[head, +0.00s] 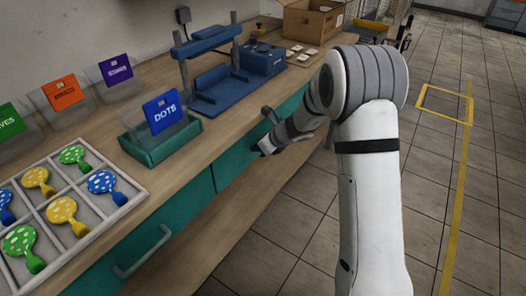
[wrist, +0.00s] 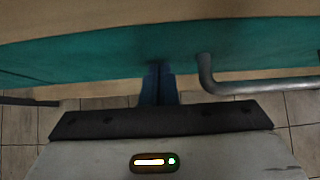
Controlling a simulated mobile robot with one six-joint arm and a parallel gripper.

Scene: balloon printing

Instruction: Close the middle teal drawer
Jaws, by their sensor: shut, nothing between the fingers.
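The middle teal drawer (head: 232,163) is set in the front of the wooden bench, partly hidden by my arm. In the head view its front looks about level with the bench edge; I cannot tell whether a small gap is left. My gripper (head: 259,150) is at this drawer's front. In the wrist view the teal front (wrist: 95,52) runs across the picture under the wooden edge. My gripper's two blue fingers (wrist: 158,68) are together and empty, with tips at or touching the teal face. A grey bar handle (wrist: 255,86) is just right of them.
Another teal drawer with a grey handle (head: 142,252) is at the lower left. On the bench are a balloon tray (head: 122,213), a teal bin (head: 160,148) marked DOTS, a blue press (head: 215,92) and a cardboard box (head: 312,20).

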